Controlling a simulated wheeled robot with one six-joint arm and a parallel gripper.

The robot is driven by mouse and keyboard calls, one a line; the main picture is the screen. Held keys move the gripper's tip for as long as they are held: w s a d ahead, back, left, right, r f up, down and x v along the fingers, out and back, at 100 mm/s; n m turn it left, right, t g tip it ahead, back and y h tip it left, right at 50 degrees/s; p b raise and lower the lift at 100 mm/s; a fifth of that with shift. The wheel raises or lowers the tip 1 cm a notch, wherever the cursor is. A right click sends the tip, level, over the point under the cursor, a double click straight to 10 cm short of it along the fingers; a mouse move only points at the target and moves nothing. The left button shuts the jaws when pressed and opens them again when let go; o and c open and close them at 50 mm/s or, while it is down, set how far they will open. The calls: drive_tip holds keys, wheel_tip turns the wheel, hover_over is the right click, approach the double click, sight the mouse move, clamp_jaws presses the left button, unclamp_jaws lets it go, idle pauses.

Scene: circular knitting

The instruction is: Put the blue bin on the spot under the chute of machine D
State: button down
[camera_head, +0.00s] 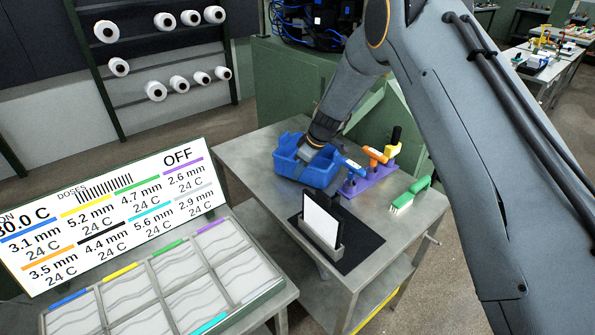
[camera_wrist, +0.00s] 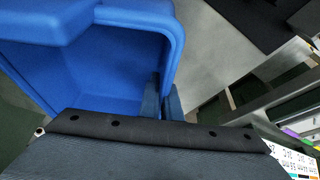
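The blue bin (camera_head: 320,178) is at the back of the grey metal table, upright and open at the top. My gripper (camera_head: 309,153) reaches down to it from above. In the wrist view the blue bin (camera_wrist: 90,65) fills the upper left. My gripper (camera_wrist: 163,103) has one finger inside the bin and one outside, close against its side wall, and looks shut on that wall. I cannot tell whether the bin is resting on the table or slightly raised. No chute or spot marked D can be made out.
Beside the bin stands a purple holder (camera_head: 369,180) with colourful tools. A green brush (camera_head: 411,196) lies to its right. A card stand (camera_head: 320,228) on a black mat is nearer. A display panel (camera_head: 110,218) and a green machine (camera_head: 285,75) flank the table.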

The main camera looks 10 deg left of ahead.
drive_tip(key=shift+f, duration=0.35)
drive_tip(key=shift+f, duration=0.2)
drive_tip(key=c, duration=2)
unclamp_jaws()
drive_tip(key=shift+r, duration=0.1)
drive_tip(key=shift+r, duration=0.2)
drive_tip(key=b+v, duration=0.4)
drive_tip(key=v, duration=0.8)
drive_tip(key=shift+s+d+f, duration=0.1)
